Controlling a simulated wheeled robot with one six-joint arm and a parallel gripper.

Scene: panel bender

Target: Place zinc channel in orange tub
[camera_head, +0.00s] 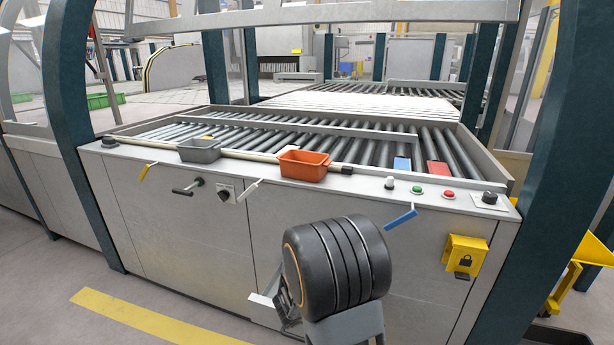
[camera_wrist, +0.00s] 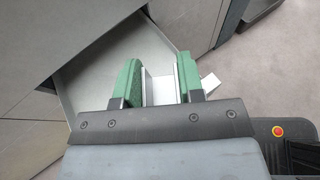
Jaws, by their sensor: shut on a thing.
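The orange tub (camera_head: 303,166) stands upright on the machine's front ledge, near the middle of the head view. My gripper (camera_wrist: 159,78) is shut on the zinc channel (camera_wrist: 160,88), a pale grey piece between its two green pads in the wrist view. In the head view a pale end, probably of the channel, shows low at the machine front, left of my black wrist joint, which hides most of my gripper. My gripper is well below the tub and apart from it.
A grey tub (camera_head: 198,150) stands left of the orange one. A pale rod (camera_head: 250,156) lies along the ledge behind the tubs. Blue (camera_head: 402,164) and red (camera_head: 437,168) blocks lie to the right. Handles, including a blue lever (camera_head: 400,219), stick out from the front panel.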

